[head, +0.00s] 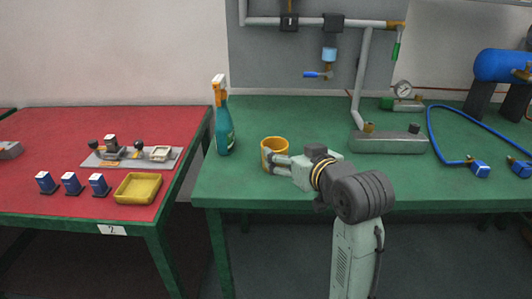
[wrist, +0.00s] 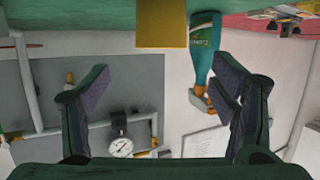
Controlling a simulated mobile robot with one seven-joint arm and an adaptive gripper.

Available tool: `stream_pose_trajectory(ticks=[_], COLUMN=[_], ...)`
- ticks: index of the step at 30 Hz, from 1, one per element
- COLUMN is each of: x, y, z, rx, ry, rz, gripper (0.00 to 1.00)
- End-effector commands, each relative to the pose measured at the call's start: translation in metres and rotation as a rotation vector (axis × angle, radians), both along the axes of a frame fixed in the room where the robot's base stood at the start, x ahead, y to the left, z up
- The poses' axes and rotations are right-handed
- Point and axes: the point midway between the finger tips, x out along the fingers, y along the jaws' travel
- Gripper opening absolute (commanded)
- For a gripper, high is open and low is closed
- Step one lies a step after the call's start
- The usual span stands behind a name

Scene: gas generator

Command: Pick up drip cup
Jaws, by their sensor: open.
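The drip cup, a yellow-orange open cup (head: 272,145), stands upright on the green table, right of a spray bottle. My gripper (head: 271,164) is low over the table, its fingers pointing left at the cup's lower right side and overlapping it in the head view. Whether they touch it, I cannot tell. The wrist view is upside down. There the cup (wrist: 161,22) shows at the top centre, cut off by the edge. My open gripper (wrist: 161,82) has its two fingers wide apart, with nothing visible held between them.
A teal spray bottle (head: 224,128) with an orange head stands close left of the cup. A grey manifold (head: 388,143) lies to the right, under a vertical pipe. A blue hose (head: 437,139) lies farther right. The red table (head: 60,130) holds a yellow tray (head: 138,188).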

Motion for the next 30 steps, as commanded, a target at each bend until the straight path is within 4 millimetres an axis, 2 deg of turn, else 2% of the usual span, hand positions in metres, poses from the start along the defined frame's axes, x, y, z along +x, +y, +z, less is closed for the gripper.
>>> stream_pose_trajectory(ticks=[6,14,21,30], x=[0.031,0.050,0.081,0.088], y=[0.014,0.023,0.036,0.039], z=[-0.010,-0.016,-0.027,-0.031], rx=[0.001,0.001,0.000,0.000], ry=[0.003,0.003,0.001,-0.002], rz=[0.003,0.003,0.002,0.001], gripper=[0.79,0.79,0.79,0.79])
